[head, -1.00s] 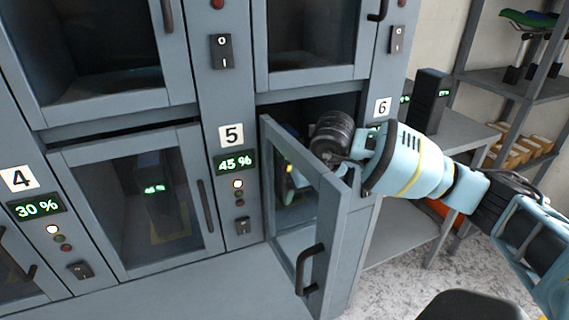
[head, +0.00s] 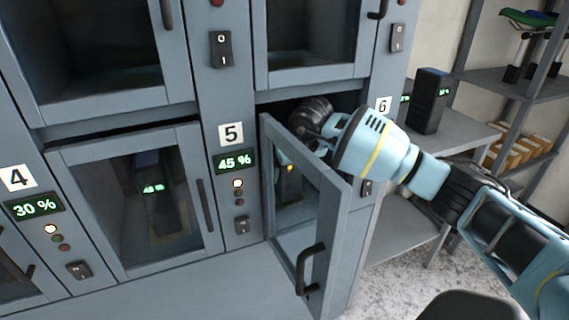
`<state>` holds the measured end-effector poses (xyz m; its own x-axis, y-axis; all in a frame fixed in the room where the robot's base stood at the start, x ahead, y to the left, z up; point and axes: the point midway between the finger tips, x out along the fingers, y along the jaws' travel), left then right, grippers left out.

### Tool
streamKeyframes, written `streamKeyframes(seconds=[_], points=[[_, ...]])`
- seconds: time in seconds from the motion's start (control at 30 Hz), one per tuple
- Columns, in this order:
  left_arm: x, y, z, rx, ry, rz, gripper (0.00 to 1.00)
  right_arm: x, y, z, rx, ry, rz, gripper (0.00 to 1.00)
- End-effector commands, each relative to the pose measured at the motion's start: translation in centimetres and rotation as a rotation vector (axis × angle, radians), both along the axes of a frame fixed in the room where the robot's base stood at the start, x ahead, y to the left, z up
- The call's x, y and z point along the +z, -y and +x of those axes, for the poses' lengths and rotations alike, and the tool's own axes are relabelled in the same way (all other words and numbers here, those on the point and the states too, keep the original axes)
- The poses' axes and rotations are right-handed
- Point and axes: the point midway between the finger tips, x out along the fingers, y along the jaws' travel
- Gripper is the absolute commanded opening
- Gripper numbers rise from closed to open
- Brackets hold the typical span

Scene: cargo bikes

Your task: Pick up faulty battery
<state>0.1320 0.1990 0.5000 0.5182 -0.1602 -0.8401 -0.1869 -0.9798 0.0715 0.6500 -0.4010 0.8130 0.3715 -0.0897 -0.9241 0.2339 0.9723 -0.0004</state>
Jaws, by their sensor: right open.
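The open compartment by label 6 (head: 383,105) has its glazed door (head: 335,225) swung outward. Through the door glass I see a dark upright shape (head: 290,190) with a small amber light; it looks like a battery, but the glass and frame hide much of it. My right gripper (head: 312,118) reaches into the compartment over the door's top edge. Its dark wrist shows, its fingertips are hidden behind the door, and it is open. I cannot tell whether it touches the battery. My left gripper is not in view.
Closed compartment 5 (head: 150,200) holds a battery with a green display; its panel reads 45 %. The open door's handle (head: 309,268) juts toward me. Another dark battery (head: 429,100) stands on a grey shelf at right, beside a rack with boxes.

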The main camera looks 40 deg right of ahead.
Motion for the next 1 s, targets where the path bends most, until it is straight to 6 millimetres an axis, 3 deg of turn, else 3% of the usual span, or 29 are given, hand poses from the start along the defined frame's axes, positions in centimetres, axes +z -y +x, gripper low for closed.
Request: streamKeyframes(seconds=[0.2, 1.0], points=[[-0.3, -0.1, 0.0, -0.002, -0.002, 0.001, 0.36, -1.1, 0.1, 0.6, 0.001, 0.0, 0.0, 0.85], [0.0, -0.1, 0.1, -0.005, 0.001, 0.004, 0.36, -1.6, 0.1, 0.6, 0.0, 0.0, 0.001, 0.85]])
